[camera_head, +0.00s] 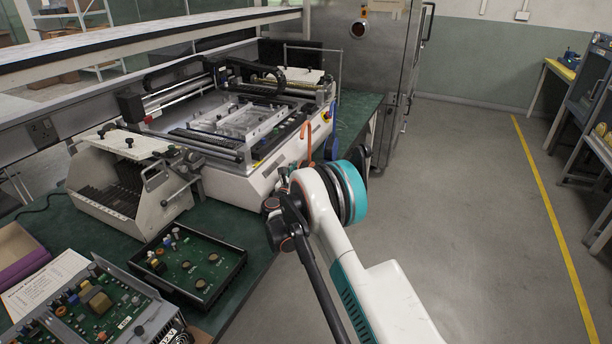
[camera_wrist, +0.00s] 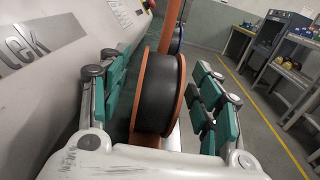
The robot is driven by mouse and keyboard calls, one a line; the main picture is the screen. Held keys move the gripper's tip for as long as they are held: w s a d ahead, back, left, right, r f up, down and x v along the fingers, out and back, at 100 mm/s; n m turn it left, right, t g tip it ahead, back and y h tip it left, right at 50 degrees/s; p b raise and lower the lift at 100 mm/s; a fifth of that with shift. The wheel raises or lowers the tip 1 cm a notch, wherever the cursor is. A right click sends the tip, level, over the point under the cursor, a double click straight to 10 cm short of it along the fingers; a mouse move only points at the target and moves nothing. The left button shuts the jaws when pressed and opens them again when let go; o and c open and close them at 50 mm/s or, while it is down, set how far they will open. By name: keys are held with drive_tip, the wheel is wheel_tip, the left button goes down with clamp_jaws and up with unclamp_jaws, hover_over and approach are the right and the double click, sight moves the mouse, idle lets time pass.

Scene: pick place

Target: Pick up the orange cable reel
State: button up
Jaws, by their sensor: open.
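The orange cable reel (camera_wrist: 153,92), with black cable wound between orange flanges, stands upright in the middle of the wrist view. An orange bar rises behind it. My gripper (camera_wrist: 158,95) is open, with green-padded fingers on the left and right of the reel. The reel lies between the fingers, with a visible gap at least on the right; contact on the left is hard to tell. In the head view my arm hides most of the reel, and only a thin orange part (camera_head: 308,132) shows above the arm.
A large grey-white machine (camera_head: 245,135) stands close on the left of the reel. A blue object (camera_head: 333,118) is just behind it. The green bench (camera_head: 354,112) also holds a board tray (camera_head: 195,262) and open electronics (camera_head: 95,305). The floor (camera_head: 455,200) at right is clear.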

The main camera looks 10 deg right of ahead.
drive_tip(key=shift+b+x, duration=0.35)
drive_tip(key=shift+x, duration=1.2)
drive_tip(key=shift+c, duration=0.3)
clamp_jaws()
